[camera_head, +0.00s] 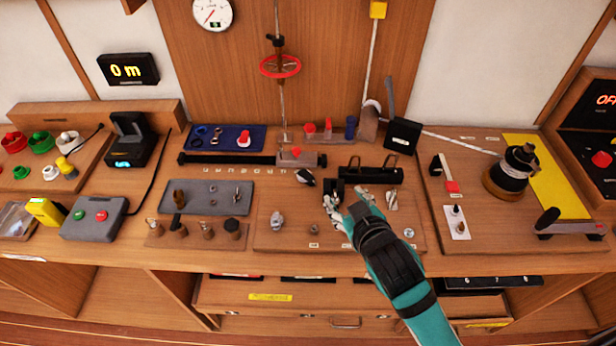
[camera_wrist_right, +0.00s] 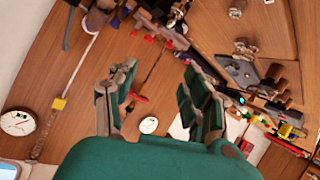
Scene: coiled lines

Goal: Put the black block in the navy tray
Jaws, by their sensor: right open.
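The navy tray (camera_head: 227,145) lies at the back left of the bench in the head view. It holds a dark blue ring, a metal piece and a red-topped piece. A small black block (camera_head: 336,187) shows just beyond my right fingertips, partly covered by them. My right gripper (camera_head: 345,208) is over the wooden board at the centre right, its arm coming in from the lower right. It is open, and in the right wrist view the space between its fingers (camera_wrist_right: 157,82) looks empty. I cannot tell whether it touches the black block. My left gripper is not in view.
A larger black box (camera_head: 403,134) stands behind, with a pale line running right to a dark spool (camera_head: 510,172). A black bar holder (camera_head: 372,174) lies just behind my right gripper. A grey tray (camera_head: 207,198) with small parts lies in front of the navy tray.

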